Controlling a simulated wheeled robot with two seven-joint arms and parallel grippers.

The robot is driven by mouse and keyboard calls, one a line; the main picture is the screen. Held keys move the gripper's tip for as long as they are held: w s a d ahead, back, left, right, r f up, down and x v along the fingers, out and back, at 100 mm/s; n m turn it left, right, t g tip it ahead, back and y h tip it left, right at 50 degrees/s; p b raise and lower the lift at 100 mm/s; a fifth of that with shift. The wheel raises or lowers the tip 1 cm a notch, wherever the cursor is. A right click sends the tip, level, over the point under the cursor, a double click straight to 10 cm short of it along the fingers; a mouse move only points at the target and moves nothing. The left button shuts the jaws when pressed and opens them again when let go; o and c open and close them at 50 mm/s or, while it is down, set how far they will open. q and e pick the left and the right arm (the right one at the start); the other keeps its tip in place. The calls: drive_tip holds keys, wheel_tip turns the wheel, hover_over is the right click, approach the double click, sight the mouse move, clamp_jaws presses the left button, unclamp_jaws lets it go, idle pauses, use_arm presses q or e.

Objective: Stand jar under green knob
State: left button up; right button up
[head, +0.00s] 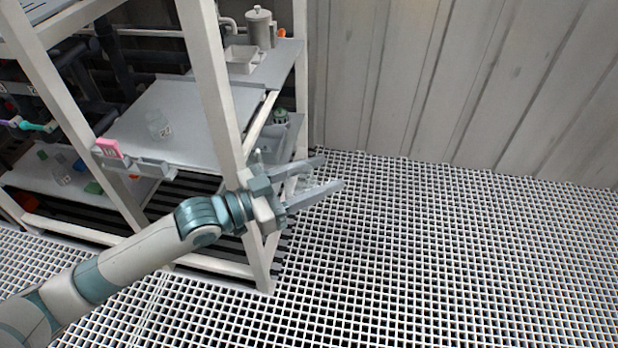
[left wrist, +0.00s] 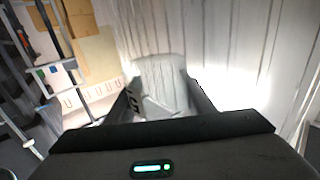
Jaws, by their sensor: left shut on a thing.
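My left gripper (head: 331,172) is out over the floor grating, just right of the rack's front post. In the left wrist view, its fingers are shut on a clear jar (left wrist: 163,80) with a dark-marked label at its left side. In the head view the held jar (head: 304,182) shows only faintly between the fingers. Another clear jar (head: 158,126) with a label stands upright on the rack's middle shelf. A small green part (head: 281,114), possibly a knob, shows on a fitting behind the post. My right gripper is out of view.
The white-framed rack's front post (head: 212,85) stands close to my left gripper. A pink tag (head: 109,148) sits on the shelf's front edge. A grey canister (head: 260,27) and a white tray (head: 241,58) stand at the back. The floor grating (head: 450,250) at right is clear.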

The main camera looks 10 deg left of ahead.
use_arm(q)
drive_tip(key=shift+w+d+r+m+g+h, duration=0.1)
drive_tip(key=shift+w+d+m+g+h, duration=0.2)
drive_tip(key=shift+d+g, duration=0.2)
drive_tip(key=shift+w+d+r+m+g+h, duration=0.1)
drive_tip(key=shift+w+d+m+g+h, duration=0.15)
drive_tip(key=shift+d+m+g, duration=0.2)
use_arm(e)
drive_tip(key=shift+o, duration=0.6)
